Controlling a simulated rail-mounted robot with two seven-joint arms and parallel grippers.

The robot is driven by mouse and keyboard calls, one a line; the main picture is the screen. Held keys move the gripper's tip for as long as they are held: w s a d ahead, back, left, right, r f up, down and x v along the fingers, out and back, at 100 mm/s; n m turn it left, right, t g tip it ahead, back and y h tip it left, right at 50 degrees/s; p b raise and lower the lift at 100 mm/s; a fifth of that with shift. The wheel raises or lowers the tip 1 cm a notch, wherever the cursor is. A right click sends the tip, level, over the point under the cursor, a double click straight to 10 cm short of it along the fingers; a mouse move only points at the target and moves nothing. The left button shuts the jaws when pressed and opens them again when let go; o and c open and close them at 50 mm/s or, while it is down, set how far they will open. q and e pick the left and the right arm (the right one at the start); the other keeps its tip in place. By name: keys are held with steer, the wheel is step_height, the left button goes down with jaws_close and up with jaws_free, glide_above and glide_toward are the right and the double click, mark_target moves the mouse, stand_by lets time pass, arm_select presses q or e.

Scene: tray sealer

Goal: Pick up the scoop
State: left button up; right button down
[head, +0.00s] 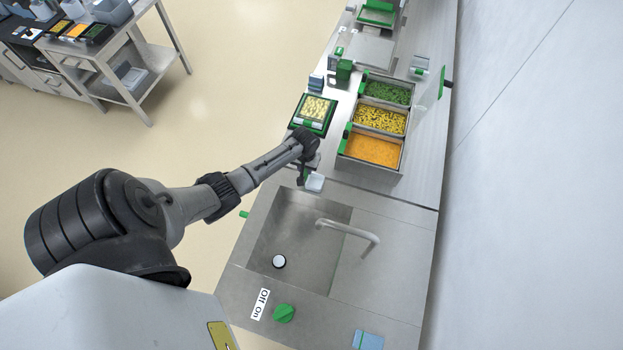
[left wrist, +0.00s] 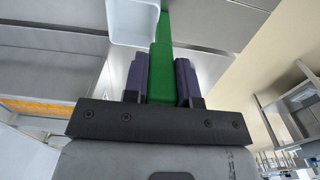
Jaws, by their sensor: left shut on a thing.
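The scoop shows in the left wrist view as a green handle (left wrist: 162,75) with a white bowl (left wrist: 132,20) at the top. My left gripper (left wrist: 160,82) is shut on the green handle, with one dark finger on each side of it. In the head view the left gripper (head: 303,178) is over the counter at the sink's far edge, and the white scoop bowl (head: 315,182) shows beside it. The handle is mostly hidden there by the gripper. My right gripper is not in view.
The sink (head: 300,235) with its faucet (head: 350,232) lies nearer than the gripper. Bins of orange (head: 373,149), yellow (head: 380,119) and green food (head: 388,92) stand beyond it to the right. A filled tray (head: 314,108) sits behind the gripper.

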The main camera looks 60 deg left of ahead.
arm_select(q)
steer(key=shift+r, duration=0.1)
steer(key=shift+r, duration=0.55)
step_height(320, 180, up, 3)
steer(key=shift+f+p, duration=0.1)
steer(key=shift+p, duration=0.2)
steer(key=w+d+r, duration=0.3)
steer(key=d+r, duration=0.4)
steer(key=d, duration=0.4)
steer(key=shift+w, duration=0.25)
